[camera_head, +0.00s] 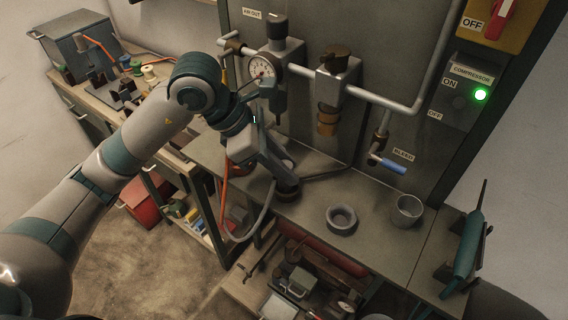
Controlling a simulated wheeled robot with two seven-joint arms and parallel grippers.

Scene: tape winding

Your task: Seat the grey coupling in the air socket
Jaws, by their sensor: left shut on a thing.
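My left gripper (282,176) reaches down over the bench, in front of the panel. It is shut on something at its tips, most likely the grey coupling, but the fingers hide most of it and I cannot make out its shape. A dark round piece (288,190) shows at the fingertips. A grey hose (266,212) loops down from beside the gripper past the bench's front edge. I cannot tell for sure which fitting is the air socket; a pipe end near the "AIR OUT" label (252,14) is partly behind my arm. My right gripper is not in view.
A gauge (261,69), a brass-bottomed filter (327,120) and a blue-handled bleed valve (392,166) project from the panel. An orange hose (223,190) hangs beside my arm.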

